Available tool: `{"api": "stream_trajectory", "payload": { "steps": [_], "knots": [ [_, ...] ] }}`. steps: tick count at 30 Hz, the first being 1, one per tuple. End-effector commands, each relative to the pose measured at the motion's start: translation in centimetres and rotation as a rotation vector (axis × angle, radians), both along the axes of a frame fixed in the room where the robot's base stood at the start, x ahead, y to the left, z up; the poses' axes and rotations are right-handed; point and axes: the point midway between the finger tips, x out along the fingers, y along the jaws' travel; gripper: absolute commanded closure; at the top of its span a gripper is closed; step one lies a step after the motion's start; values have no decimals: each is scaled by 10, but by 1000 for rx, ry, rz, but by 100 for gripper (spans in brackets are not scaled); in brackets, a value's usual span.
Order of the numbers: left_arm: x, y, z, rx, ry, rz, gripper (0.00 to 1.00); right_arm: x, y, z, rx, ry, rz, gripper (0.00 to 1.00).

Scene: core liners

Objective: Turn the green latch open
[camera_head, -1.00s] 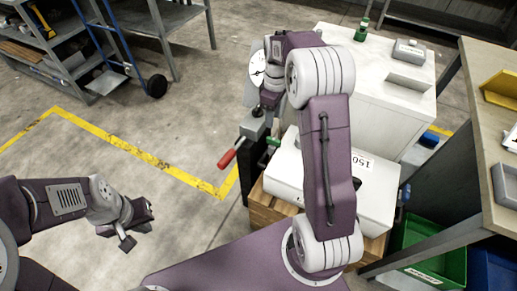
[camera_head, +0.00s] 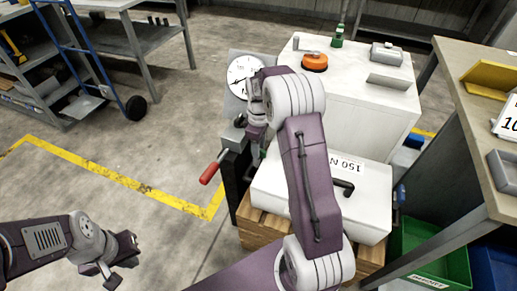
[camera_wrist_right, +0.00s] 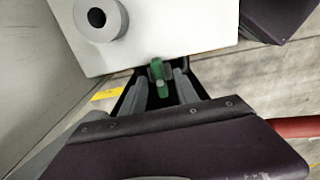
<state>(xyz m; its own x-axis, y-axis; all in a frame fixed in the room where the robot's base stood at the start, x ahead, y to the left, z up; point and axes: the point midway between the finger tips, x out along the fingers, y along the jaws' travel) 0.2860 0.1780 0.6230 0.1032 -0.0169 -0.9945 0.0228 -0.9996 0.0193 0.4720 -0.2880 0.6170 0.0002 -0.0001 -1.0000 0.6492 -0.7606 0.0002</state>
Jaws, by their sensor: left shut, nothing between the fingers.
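The green latch (camera_wrist_right: 157,72) shows in the right wrist view, upright below the edge of a white box-like part. My right gripper (camera_wrist_right: 163,88) is open, one finger on each side of the latch; I cannot tell whether either touches it. In the head view my right arm hides most of this spot, and only a bit of green shows beside the black stand. My left gripper (camera_head: 122,262) is shut and empty, low at the left over the floor, far from the latch.
A dial gauge (camera_head: 244,76) and a red-handled lever (camera_head: 211,172) stand close to my right gripper. A white case (camera_head: 365,195) sits on a wooden crate. A workbench (camera_head: 470,120) is at right.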

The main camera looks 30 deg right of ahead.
Motion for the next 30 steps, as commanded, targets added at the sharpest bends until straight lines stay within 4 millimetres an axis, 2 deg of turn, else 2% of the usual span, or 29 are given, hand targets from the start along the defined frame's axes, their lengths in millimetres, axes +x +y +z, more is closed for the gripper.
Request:
{"api": "stream_trajectory", "payload": {
  "steps": [3,6,7,17,23,30],
  "knots": [
    [0,0,0,0,0,0,100,0,0,1,0,0,0,66],
    [0,0,0,0,0,0,100,0,0,1,0,0,0,94],
    [0,0,0,0,0,0,100,0,0,1,0,0,0,100],
    [0,0,6,0,0,0,100,0,0,3,0,1,-22,100],
    [0,0,25,0,0,0,100,-1,0,6,1,3,-117,100],
    [0,0,58,0,0,0,100,-1,0,8,0,4,-321,100]
  ]
}}
